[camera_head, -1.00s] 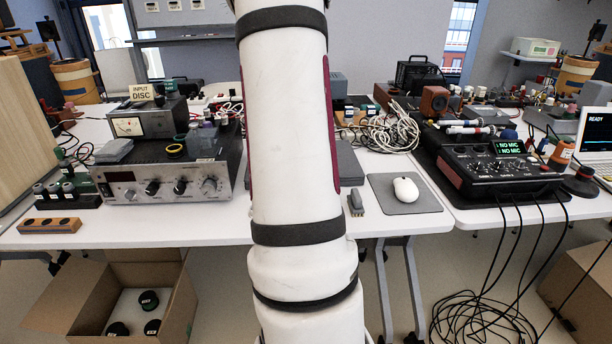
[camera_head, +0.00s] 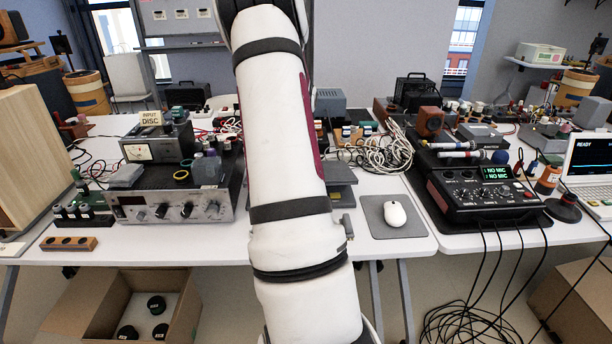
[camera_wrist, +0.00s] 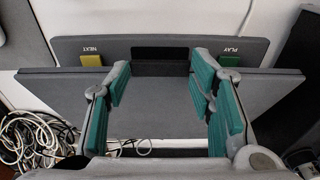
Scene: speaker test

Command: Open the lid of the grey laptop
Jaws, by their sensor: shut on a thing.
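The grey laptop (camera_head: 343,195) lies on the white table, mostly hidden behind my arm in the head view; only its right part shows, as two dark grey levels. In the wrist view its wide grey lid (camera_wrist: 60,90) spans the picture. Behind the lid's edge is a strip of the laptop with a yellow key marked NEXT (camera_wrist: 91,60) and a green key marked PLAY (camera_wrist: 229,61). My gripper (camera_wrist: 160,72) has its green-padded fingers apart, one at each side of a dark block at the lid's edge, and is shut on the lid. The exact contact and lid angle are unclear.
A mouse (camera_head: 396,213) on a grey pad (camera_head: 377,222) lies right of the laptop. A mixer (camera_head: 480,188) stands further right, a silver amplifier (camera_head: 172,207) on the left. Tangled white cables (camera_head: 372,152) lie behind. An open cardboard box (camera_head: 180,318) stands below.

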